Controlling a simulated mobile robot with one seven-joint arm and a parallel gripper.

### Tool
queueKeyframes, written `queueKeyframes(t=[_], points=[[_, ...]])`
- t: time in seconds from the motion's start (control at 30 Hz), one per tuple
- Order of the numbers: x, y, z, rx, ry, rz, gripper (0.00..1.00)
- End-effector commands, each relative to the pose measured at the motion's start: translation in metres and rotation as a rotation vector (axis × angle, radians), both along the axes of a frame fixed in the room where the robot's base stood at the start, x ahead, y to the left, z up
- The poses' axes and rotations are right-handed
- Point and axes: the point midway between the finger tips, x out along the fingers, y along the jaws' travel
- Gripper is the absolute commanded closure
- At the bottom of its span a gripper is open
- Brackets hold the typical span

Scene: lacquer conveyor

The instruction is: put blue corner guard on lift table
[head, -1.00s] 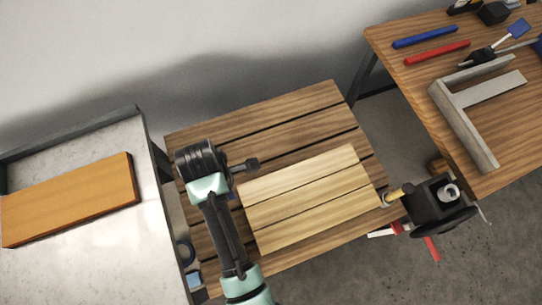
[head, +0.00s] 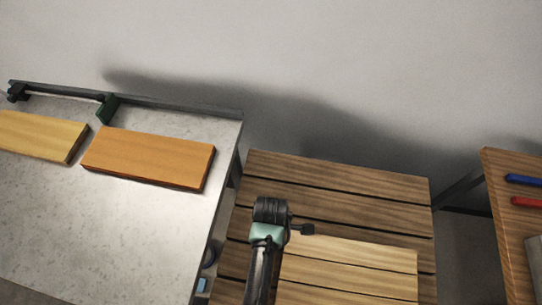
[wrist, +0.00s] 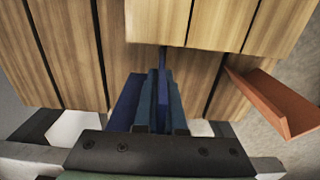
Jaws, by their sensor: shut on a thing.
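The blue corner guard (wrist: 125,105) is a dark blue angled strip at the lower middle of the wrist view. My gripper (wrist: 145,125) is shut on it, and the guard's far end points toward the wood planks. In the head view my gripper (head: 270,210) is over the left part of the slatted brown wooden table (head: 340,172), which looks like the lift table. There the guard is hidden by my arm. A pale plank panel (head: 350,262) lies on this table, right of my gripper. I cannot tell whether the guard touches the wood.
An orange-brown angled piece (wrist: 275,103) shows at the right of the wrist view. Left stands a grey conveyor-like surface (head: 110,225) with an orange board (head: 150,158) and a yellow board (head: 40,136). A workbench (head: 500,190) with blue and red tools stands right.

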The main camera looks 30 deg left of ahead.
Motion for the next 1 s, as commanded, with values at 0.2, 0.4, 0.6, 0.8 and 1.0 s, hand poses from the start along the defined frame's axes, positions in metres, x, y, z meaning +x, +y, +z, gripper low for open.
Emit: queueKeyframes(t=[0.2, 0.4, 0.6, 0.8, 1.0], points=[[0.001, 0.0, -0.016, 0.001, -0.002, -0.001, 1.0], [0.001, 0.0, -0.015, 0.001, -0.002, -0.001, 1.0], [0.001, 0.0, -0.018, 0.001, -0.002, -0.001, 0.8], [0.0, 0.0, -0.018, 0.0, -0.001, -0.001, 0.63], [0.0, 0.0, -0.017, 0.0, -0.001, -0.001, 0.63]])
